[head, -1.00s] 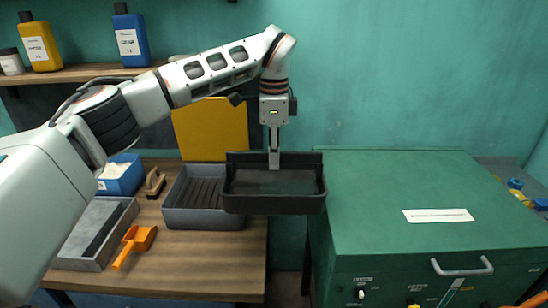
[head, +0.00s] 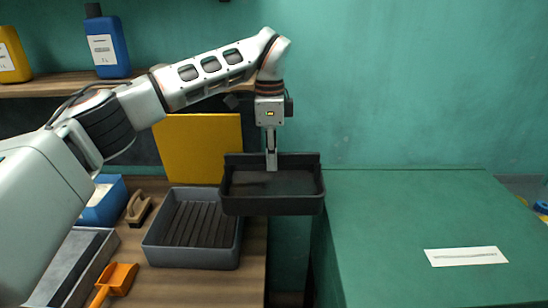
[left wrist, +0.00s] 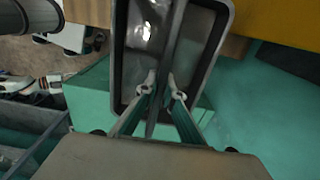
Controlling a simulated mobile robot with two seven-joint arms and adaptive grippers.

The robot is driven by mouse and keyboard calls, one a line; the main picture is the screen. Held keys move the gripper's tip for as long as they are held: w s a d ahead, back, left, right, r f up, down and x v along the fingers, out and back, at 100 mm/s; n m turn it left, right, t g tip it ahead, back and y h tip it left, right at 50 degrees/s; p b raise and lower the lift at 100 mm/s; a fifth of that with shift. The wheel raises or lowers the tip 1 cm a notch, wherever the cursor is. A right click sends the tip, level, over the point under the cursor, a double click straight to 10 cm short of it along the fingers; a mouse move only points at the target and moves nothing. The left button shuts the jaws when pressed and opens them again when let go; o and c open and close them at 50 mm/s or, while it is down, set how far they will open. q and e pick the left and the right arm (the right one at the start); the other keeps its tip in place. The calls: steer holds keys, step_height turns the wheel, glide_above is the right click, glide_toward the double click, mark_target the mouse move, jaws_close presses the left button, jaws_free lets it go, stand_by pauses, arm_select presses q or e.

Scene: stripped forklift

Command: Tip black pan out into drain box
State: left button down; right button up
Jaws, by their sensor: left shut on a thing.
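The black pan (head: 272,205) is a shallow rectangular tray, held roughly level in the air. Its inside looks dark, and I cannot tell what lies in it. My left gripper (head: 271,165) is shut on the pan's far wall, and the wrist stands above it. In the left wrist view the fingers (left wrist: 160,92) pinch the rim of the pan (left wrist: 117,60). The drain box (head: 190,257), a grey box with a ribbed floor, sits on the wooden bench to the left of the pan. My right gripper does not show.
A green cabinet (head: 410,220) with a white label stands at the right. An orange scoop (head: 115,280), a brush (head: 138,207), a blue box (head: 104,203) and a grey tray (head: 75,265) lie left of the drain box. A yellow board (head: 198,145) stands behind it.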

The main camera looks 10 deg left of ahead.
mark_target(258, 164)
arm_select(q)
steer(key=shift+s+a+f+h, duration=0.2)
steer(key=shift+a+h, duration=0.1)
steer(key=shift+a, duration=0.3)
steer(key=shift+s+a+f+h, duration=0.1)
steer(key=shift+a+f+h, duration=0.2)
steer(key=shift+a, duration=0.25)
steer(key=shift+s+a+f+h, duration=0.1)
steer(key=shift+a+f+h, duration=0.15)
steer(key=shift+a, duration=0.3)
steer(key=shift+s+a+f+t+h, duration=0.2)
steer(key=shift+a+f+h, duration=0.2)
steer(key=shift+a, duration=0.3)
steer(key=shift+s+a+f+t+h, duration=0.1)
steer(key=shift+a+f+t+h, duration=0.2)
steer(key=shift+a, duration=0.5)
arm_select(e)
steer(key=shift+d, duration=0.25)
arm_select(q)
steer(key=shift+a+r+b, duration=0.1)
steer(key=shift+r+b, duration=0.05)
steer(key=shift+b, duration=0.15)
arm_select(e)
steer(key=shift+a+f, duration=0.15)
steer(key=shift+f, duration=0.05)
